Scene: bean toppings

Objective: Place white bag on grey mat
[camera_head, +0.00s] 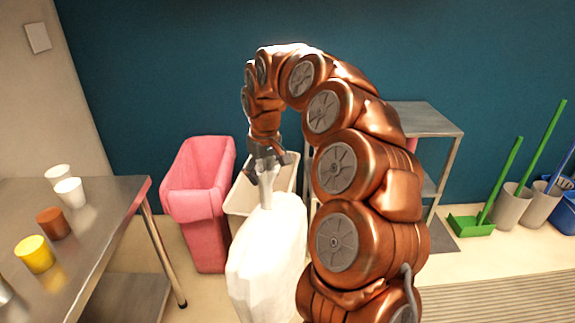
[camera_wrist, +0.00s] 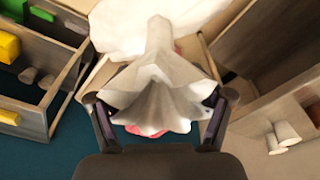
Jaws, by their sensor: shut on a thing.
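The white bag (camera_head: 268,262) hangs from my gripper (camera_head: 266,164) by its gathered neck, in front of the bins in the head view. My gripper is shut on the neck, and the bag is off the floor as far as I can see; its bottom is cut off by the frame edge. In the wrist view the bag's flared top (camera_wrist: 155,85) sits between the fingers (camera_wrist: 157,100). A striped greyish mat (camera_head: 500,299) lies on the floor at the lower right of the head view, apart from the bag, partly hidden by my arm.
A pink bin (camera_head: 198,205) and a cream bin (camera_head: 240,197) stand behind the bag. A metal table (camera_head: 110,225) with several cups is at left. A grey shelf (camera_head: 430,118), green dustpan (camera_head: 470,225) and buckets (camera_head: 508,207) stand at right. Floor before the dustpan is clear.

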